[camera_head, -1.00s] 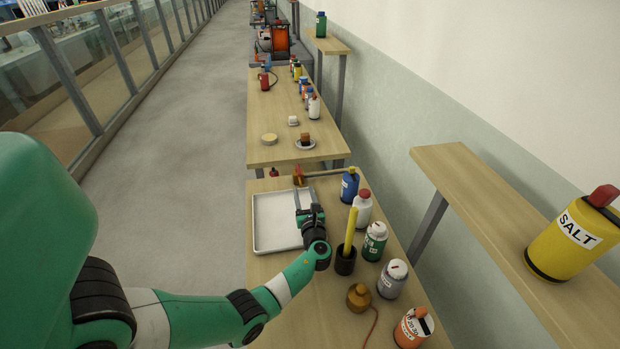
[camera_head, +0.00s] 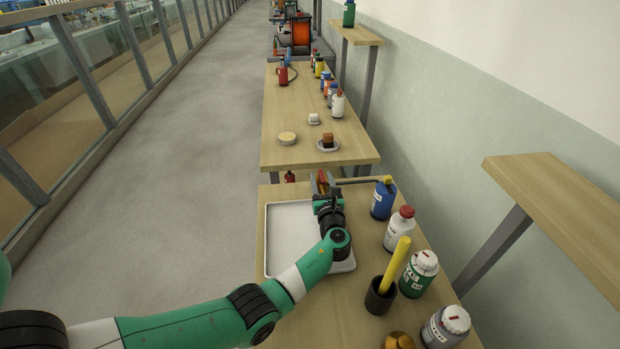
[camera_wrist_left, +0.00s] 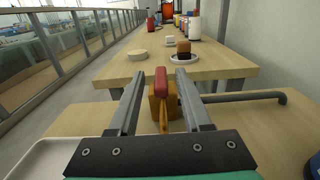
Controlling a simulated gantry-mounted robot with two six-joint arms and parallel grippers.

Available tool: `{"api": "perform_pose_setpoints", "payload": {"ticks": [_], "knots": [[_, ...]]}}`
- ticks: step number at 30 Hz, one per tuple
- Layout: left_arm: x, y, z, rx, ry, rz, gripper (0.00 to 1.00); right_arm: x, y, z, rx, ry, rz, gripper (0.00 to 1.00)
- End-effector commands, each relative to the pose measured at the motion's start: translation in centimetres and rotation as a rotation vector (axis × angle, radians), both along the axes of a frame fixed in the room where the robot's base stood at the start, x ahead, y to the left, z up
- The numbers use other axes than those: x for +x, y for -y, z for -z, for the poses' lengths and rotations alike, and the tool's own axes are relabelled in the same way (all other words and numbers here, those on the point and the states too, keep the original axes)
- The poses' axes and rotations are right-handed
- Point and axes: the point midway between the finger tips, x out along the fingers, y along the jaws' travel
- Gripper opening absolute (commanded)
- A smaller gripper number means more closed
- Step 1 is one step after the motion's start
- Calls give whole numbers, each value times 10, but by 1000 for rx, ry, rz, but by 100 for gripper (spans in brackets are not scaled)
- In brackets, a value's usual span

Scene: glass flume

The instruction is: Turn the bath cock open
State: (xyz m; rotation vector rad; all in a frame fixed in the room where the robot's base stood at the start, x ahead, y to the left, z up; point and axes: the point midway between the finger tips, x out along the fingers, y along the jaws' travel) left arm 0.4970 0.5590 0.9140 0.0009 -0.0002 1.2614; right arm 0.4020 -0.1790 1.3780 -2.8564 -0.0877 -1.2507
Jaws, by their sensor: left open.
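The bath cock shows in the left wrist view as a brass body (camera_wrist_left: 157,108) with a red-topped lever (camera_wrist_left: 161,82), and a grey pipe (camera_wrist_left: 245,96) runs from it to the right. In the head view the cock (camera_head: 322,181) sits at the far end of the near bench, partly hidden by my gripper. My left gripper (camera_head: 323,192) is open, and its two fingers (camera_wrist_left: 158,82) stand on either side of the red lever in the left wrist view. I cannot tell whether either finger touches it. My right gripper is not in view.
A white tray (camera_head: 270,235) lies under my left forearm. To the right stand a blue bottle (camera_head: 382,200), a white red-capped bottle (camera_head: 399,231), a dark pot (camera_head: 379,297) with a yellow rod, and a green jar (camera_head: 418,274). A second bench (camera_head: 290,110) stands beyond a gap.

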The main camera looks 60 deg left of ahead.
Motion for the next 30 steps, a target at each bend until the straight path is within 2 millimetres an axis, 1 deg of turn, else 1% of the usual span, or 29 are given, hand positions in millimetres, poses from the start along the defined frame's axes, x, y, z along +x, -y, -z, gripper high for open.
{"api": "perform_pose_setpoints", "payload": {"ticks": [9, 11, 15, 17, 18, 26, 30], "knots": [[0, -2, -1, 0, 0, 0, 49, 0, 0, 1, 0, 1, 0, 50], [0, -3, -1, 0, 0, 0, 40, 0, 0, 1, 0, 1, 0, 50], [0, -3, -1, 0, 0, 0, 15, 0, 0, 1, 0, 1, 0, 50], [0, -3, -1, 0, 0, 0, 4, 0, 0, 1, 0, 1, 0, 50], [0, -3, -1, 0, 0, 0, 0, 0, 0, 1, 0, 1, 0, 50], [0, -3, -1, 0, 0, 1, 0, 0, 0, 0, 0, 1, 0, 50], [0, -3, -2, 0, 0, 15, 0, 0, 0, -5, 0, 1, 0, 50]]}}
